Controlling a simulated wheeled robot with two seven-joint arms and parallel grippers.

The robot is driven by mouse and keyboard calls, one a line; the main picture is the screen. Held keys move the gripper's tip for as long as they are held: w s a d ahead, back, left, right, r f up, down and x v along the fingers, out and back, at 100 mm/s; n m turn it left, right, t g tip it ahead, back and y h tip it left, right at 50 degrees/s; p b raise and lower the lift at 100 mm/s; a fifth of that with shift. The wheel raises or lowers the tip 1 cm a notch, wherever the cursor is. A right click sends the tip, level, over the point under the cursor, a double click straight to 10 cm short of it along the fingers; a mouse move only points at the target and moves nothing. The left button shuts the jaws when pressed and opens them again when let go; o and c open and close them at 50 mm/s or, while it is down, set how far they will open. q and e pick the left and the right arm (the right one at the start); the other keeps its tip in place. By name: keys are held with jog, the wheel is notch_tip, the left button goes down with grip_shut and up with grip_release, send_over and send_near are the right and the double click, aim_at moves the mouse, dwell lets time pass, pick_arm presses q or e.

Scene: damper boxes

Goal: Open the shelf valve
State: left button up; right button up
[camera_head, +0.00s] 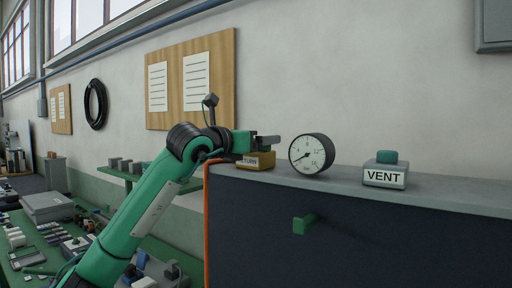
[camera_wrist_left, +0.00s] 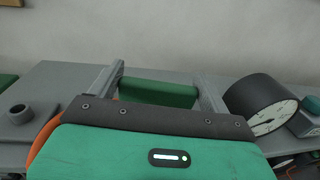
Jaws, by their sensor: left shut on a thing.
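My left gripper (camera_head: 267,141) reaches over the shelf top (camera_head: 345,178) from the left, just above a yellow-brown box (camera_head: 256,160) with a partly covered label. In the left wrist view, its two grey fingers (camera_wrist_left: 158,92) are shut on a green bar (camera_wrist_left: 160,91), which spans the gap between them. The head view does not show this bar clearly; the gripper hides it. I cannot tell how far the bar is turned. A separate green handle (camera_head: 304,224) sticks out of the dark shelf front. My right gripper is not in view.
A round gauge (camera_head: 312,153) stands close to the right of my left gripper. A grey box labelled VENT (camera_head: 385,175) with a green top sits farther right. A cluttered green bench (camera_head: 40,262) lies at lower left. The wall is behind.

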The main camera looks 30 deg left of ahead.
pick_arm(q)
jog(key=shift+y, duration=0.3)
jog(key=shift+n+y+b, duration=0.3)
jog(key=shift+n+b, duration=0.1)
jog(key=shift+n+y, duration=0.3)
jog(key=shift+y, duration=0.1)
jog(key=shift+b, duration=0.3)
jog(key=o, duration=0.9)
jog(key=shift+o, duration=0.2)
jog(key=shift+s, duration=0.1)
jog(key=shift+s+a, duration=0.1)
jog(key=shift+s, duration=0.25)
jog(key=s+b, duration=0.1)
jog(key=s, duration=0.2)
jog(key=shift+s+a+f+b, duration=0.1)
jog(key=shift+a+f+b, duration=0.1)
jog(key=shift+b, duration=0.2)
jog(key=s+a+b, duration=0.1)
jog(key=s+b, duration=0.1)
jog(key=s, duration=0.7)
jog(key=shift+s+r, duration=0.2)
jog(key=shift+s, duration=0.1)
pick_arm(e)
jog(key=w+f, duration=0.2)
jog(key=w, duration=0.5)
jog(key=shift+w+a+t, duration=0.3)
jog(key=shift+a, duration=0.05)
pick_arm(q)
jog(key=shift+a, duration=0.1)
